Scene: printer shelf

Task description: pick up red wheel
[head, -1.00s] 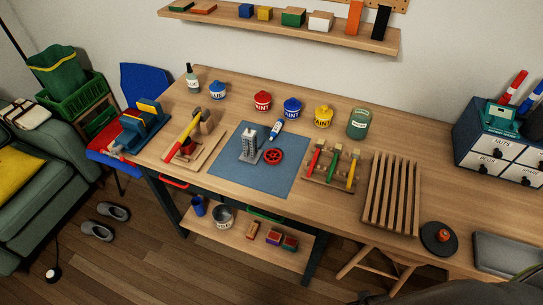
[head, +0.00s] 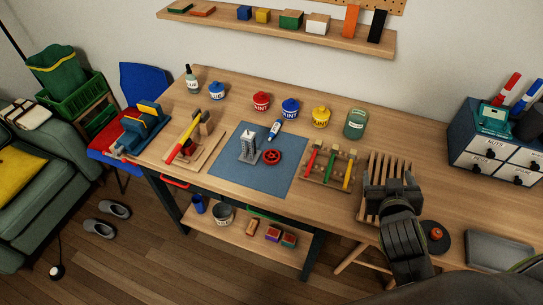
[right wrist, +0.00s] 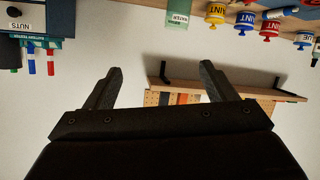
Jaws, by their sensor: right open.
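The red wheel (head: 271,157) lies flat on the blue mat (head: 280,183) on the workbench, just right of a grey tower-like part (head: 249,146). My right gripper (head: 391,178) is over the slatted wooden rack, well to the right of the wheel, and holds nothing. In the right wrist view its two fingers (right wrist: 158,85) are spread apart with only wall and shelf beyond them. The wheel does not show in the right wrist view. My left gripper is in neither view.
A tool rack (head: 328,168) with red, green and yellow handles stands between the wheel and my right gripper. The slatted rack (head: 376,165) is partly hidden by my arm. Paint pots, such as the yellow one (head: 321,117), line the back. Bare mat lies in front of the wheel.

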